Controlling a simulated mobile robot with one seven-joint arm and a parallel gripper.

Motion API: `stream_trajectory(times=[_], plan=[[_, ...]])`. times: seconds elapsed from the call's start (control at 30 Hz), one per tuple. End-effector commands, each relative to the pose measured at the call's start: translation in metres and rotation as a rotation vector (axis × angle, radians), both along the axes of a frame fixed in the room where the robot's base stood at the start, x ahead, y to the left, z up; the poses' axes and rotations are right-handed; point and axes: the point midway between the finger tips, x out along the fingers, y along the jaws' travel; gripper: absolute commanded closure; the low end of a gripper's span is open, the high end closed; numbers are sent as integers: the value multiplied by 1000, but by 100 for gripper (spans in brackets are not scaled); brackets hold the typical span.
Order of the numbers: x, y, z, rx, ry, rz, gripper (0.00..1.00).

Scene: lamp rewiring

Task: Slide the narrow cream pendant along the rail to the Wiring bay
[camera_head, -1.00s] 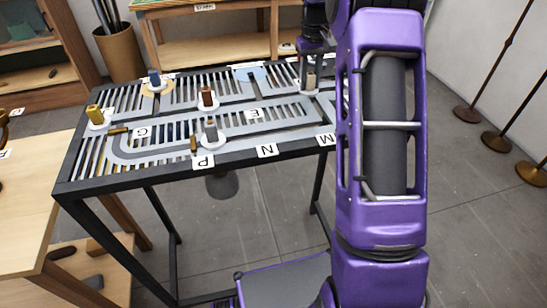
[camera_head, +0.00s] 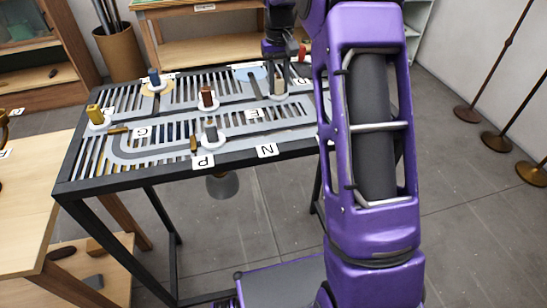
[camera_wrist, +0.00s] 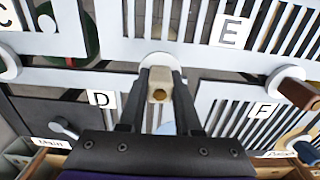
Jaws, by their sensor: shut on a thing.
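The narrow cream pendant (camera_head: 279,86) stands upright on a white disc in the slotted rail table (camera_head: 180,153). My gripper (camera_head: 278,72) comes down on it from above, partly hidden by my own arm. In the wrist view my gripper's two dark fingers (camera_wrist: 160,97) are shut on the cream block (camera_wrist: 160,88), one on each side. The white disc under the block sits in a slot between letters D (camera_wrist: 101,98) and E (camera_wrist: 231,32). I cannot read which place is the Wiring bay; the small labels are too blurred.
A brown pendant (camera_head: 207,97) stands left of the cream one. A tan patch (camera_head: 165,90) lies under the blue one. The track between the cream and brown pendants looks clear.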

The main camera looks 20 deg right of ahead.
Motion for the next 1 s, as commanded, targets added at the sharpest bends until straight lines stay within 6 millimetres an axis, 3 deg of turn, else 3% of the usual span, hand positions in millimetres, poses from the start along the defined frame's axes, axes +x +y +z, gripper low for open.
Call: stream_trajectory(times=[0.5, 1.0], plan=[[0, 49, 0, 0, -1, 1, 100], [0, 52, 0, 0, -1, 0, 100]])
